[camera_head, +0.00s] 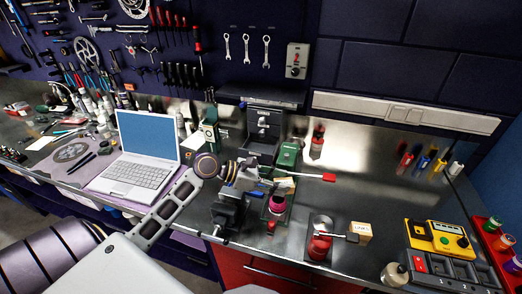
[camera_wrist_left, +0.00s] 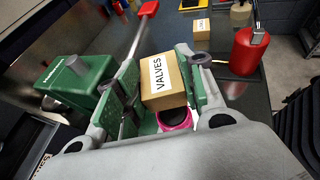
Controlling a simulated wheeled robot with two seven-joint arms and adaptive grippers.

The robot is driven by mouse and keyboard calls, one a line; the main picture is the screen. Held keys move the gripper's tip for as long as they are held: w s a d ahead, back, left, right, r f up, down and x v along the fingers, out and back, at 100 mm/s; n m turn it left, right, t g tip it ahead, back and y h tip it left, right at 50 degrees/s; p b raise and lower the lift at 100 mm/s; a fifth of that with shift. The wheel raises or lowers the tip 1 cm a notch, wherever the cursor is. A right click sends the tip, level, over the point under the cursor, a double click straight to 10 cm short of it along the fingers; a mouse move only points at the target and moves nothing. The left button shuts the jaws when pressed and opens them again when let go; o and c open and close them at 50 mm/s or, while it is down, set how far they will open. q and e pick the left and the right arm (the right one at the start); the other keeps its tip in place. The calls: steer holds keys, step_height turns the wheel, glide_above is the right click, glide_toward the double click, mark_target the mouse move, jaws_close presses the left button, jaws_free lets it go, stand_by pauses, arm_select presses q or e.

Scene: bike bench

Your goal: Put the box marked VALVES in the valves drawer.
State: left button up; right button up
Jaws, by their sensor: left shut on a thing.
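The tan box marked VALVES (camera_wrist_left: 163,82) sits between the fingers of my left gripper (camera_wrist_left: 158,72) in the left wrist view, its label facing the camera. My left gripper (camera_head: 268,180) is shut on it above the bench. In the head view only a small tan part of the box (camera_head: 286,182) shows beside the gripper. My right gripper is not in view.
A magenta-rimmed container (camera_head: 277,204) is just below the gripper. A green object (camera_head: 288,153) stands near the drawer unit, with a red-tipped rod (camera_head: 329,177) nearby. A red can (camera_head: 320,243) and another tan box (camera_head: 361,231) lie right. A laptop (camera_head: 140,165) is left.

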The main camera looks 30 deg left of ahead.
mark_target(280, 180)
arm_select(q)
steer(key=shift+r, duration=0.3)
steer(key=shift+w+r, duration=0.3)
steer(key=shift+r, duration=0.25)
steer(key=shift+w+r, duration=0.3)
steer(key=shift+r, duration=0.25)
steer(key=w+a+r+n+t+y, duration=0.1)
steer(key=w+a+r, duration=0.35)
steer(key=r, duration=0.55)
steer(key=w+a+r+t, duration=0.1)
steer(key=w+a+r, duration=0.35)
steer(key=r, duration=0.55)
steer(key=w+a+r+n+y, duration=0.1)
steer(key=w+a+r+n, duration=0.1)
steer(key=w+a, duration=0.3)
steer(key=a+f+n+t+y, duration=0.1)
steer(key=a+f+t+y, duration=0.1)
steer(key=a+f, duration=0.4)
steer(key=shift+a+f+p, duration=0.3)
steer(key=shift+a+p, duration=0.1)
steer(key=shift+a, duration=0.4)
steer(key=shift+w+n, duration=0.1)
steer(key=shift+n, duration=0.2)
